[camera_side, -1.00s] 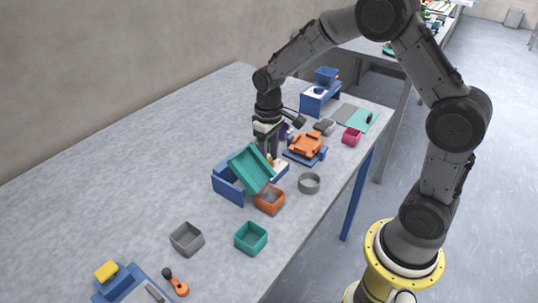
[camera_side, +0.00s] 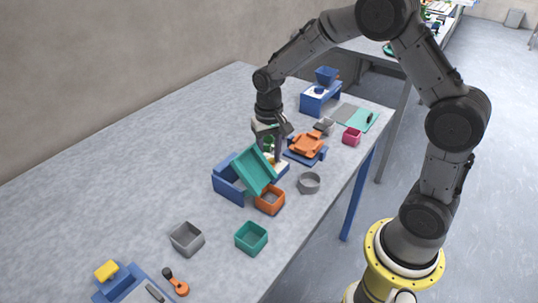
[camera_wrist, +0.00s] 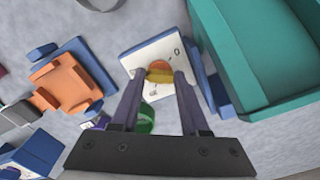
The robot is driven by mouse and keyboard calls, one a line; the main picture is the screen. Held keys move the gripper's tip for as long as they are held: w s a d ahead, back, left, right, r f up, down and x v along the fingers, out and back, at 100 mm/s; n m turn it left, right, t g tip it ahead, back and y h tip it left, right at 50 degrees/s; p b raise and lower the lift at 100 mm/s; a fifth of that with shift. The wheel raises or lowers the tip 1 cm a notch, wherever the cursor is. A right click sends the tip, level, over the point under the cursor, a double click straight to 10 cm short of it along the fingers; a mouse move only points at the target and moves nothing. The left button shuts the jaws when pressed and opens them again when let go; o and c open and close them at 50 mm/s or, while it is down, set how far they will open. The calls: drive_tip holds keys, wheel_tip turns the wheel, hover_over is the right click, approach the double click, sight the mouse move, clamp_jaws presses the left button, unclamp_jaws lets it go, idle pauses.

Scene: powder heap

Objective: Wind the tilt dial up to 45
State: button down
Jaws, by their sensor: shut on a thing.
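The tilt dial (camera_wrist: 159,72), an orange round knob with a yellow bar across it, sits on a white plate (camera_wrist: 135,62) with printed marks. One mark reads 0; the others are too small to read. My gripper (camera_wrist: 160,76) is shut on the dial's yellow bar, a finger on each side. In the side view my gripper (camera_side: 274,153) stands over the white plate (camera_side: 281,167) and hides most of the dial. Beside it the teal tray (camera_side: 252,170) is tilted on its blue base (camera_side: 228,184).
An orange box (camera_side: 270,200) stands in front of the tray, with a grey round dish (camera_side: 309,183) to its right. An orange fixture on a blue base (camera_side: 306,146) stands close to the right of my gripper. Grey (camera_side: 187,239) and teal (camera_side: 251,238) boxes stand nearer the camera.

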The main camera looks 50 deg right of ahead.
sight(269, 160)
idle(0.3)
drive_tip(key=shift+c, duration=2)
unclamp_jaws()
drive_tip(key=shift+r, duration=0.1)
wheel_tip(269, 160, up, 14)
